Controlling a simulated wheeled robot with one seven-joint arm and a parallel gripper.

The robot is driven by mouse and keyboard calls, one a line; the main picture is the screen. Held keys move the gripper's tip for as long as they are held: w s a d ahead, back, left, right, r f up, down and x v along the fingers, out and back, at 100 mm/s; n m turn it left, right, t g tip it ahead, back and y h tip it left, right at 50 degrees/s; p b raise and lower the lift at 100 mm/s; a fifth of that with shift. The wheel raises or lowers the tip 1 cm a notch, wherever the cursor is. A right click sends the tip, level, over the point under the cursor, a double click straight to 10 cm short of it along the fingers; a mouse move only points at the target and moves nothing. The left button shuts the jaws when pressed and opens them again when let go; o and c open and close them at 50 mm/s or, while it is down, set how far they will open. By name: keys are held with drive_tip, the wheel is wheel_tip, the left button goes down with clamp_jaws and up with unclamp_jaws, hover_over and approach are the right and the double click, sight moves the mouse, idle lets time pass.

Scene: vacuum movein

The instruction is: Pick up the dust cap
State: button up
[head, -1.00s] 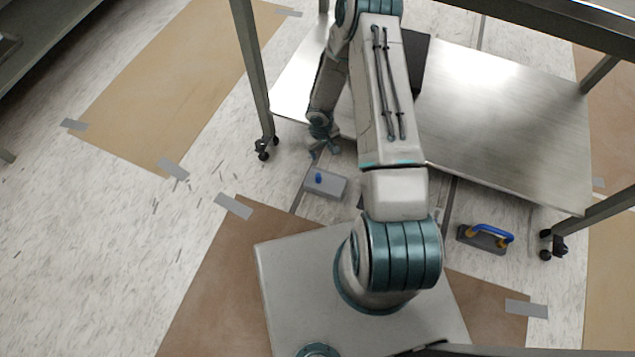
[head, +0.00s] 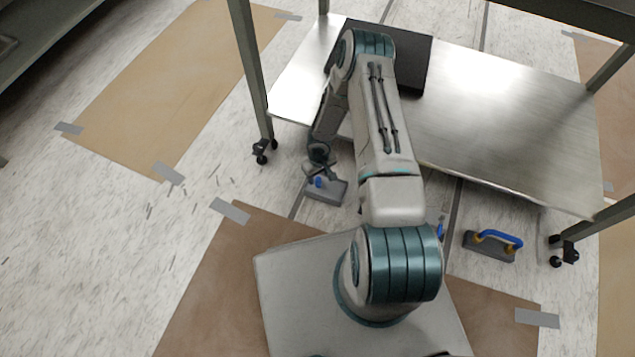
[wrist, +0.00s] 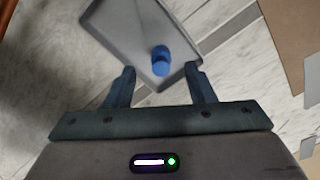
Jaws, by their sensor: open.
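The dust cap (wrist: 161,61) is a small blue cylinder standing on a grey tray (wrist: 118,22) on the floor. In the head view the cap (head: 319,182) shows on the tray (head: 328,196), just in front of the steel table. My gripper (wrist: 160,82) is open, with one finger on each side below the cap in the wrist view. The cap lies a little beyond the fingertips, roughly centred between them, and nothing is held. In the head view my gripper (head: 318,171) is just above the cap and partly covers it.
A steel table's low shelf (head: 500,130) is beyond the tray, with a dark flat panel (head: 412,75) on it. A caster leg (head: 262,148) stands to the left. A grey block with a blue handle (head: 492,244) lies at right. Open floor is at left.

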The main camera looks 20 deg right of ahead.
sight(318, 179)
wheel_tip(318, 179, down, 4)
drive_tip(key=shift+w+a+r+b, duration=0.1)
drive_tip(key=shift+b, duration=0.65)
drive_tip(key=shift+r, duration=0.1)
drive_tip(key=c, duration=1)
drive_tip(key=shift+c, duration=0.2)
drive_tip(key=shift+r, duration=0.15)
